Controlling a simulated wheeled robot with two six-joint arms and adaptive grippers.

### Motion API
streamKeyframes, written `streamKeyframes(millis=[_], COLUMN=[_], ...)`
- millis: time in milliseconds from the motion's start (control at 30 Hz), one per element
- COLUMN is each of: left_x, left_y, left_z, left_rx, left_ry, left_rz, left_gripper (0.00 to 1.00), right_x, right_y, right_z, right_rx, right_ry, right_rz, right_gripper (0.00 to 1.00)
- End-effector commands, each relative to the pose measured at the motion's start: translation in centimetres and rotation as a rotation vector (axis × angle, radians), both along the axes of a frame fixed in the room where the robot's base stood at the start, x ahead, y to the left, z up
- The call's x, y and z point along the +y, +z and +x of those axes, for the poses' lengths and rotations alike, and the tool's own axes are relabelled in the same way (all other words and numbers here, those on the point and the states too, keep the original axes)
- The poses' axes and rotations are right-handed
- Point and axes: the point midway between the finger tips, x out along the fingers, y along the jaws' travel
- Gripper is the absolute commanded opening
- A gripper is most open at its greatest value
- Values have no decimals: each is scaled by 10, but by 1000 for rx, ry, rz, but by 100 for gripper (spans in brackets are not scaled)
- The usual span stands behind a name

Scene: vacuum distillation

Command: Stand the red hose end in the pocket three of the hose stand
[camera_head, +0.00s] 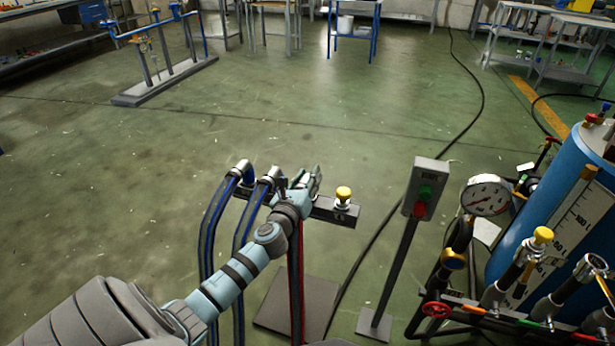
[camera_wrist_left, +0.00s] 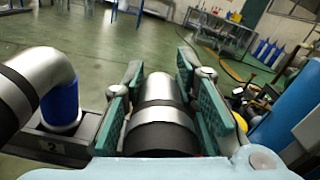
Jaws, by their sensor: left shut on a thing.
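The hose stand (camera_head: 326,207) is a dark bar on the floor in the middle of the head view. My left gripper (camera_head: 312,183) is over it and shut on the red hose end (camera_wrist_left: 155,112), a silver and black cylinder between the teal finger pads in the left wrist view. The red hose (camera_head: 297,272) hangs down below the gripper. In the left wrist view the held end is right of the pocket marked 2. My gripper hides the pocket beneath, so I cannot tell whether the end is seated. My right gripper is out of view.
Two blue hoses (camera_head: 213,222) with bent silver ends stand at the stand's left. A yellow-capped fitting (camera_head: 343,196) is at its right end. A switch post (camera_head: 426,188), a gauge (camera_head: 487,196) and a blue tank (camera_head: 560,190) stand to the right.

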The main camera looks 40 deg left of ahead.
Motion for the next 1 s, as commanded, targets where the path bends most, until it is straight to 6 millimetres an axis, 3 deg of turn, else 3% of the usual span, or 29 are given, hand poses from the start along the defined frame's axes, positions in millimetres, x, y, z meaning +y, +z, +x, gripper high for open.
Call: streamKeyframes(millis=[33,67,200,567,1000], left_x=[0,0,0,-2,-36], left_y=[-1,-1,-1,-2,-1], left_z=[0,0,0,-6,-103], left_rx=[-1,-1,-1,2,2], left_ry=[-1,-1,-1,0,-2], left_rz=[0,0,0,0,0], left_gripper=[0,28,50,50,50], right_x=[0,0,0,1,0], right_y=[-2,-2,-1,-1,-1], right_z=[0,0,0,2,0], right_rx=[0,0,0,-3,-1], right_ry=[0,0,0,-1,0], right_rz=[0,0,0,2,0], right_gripper=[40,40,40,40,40])
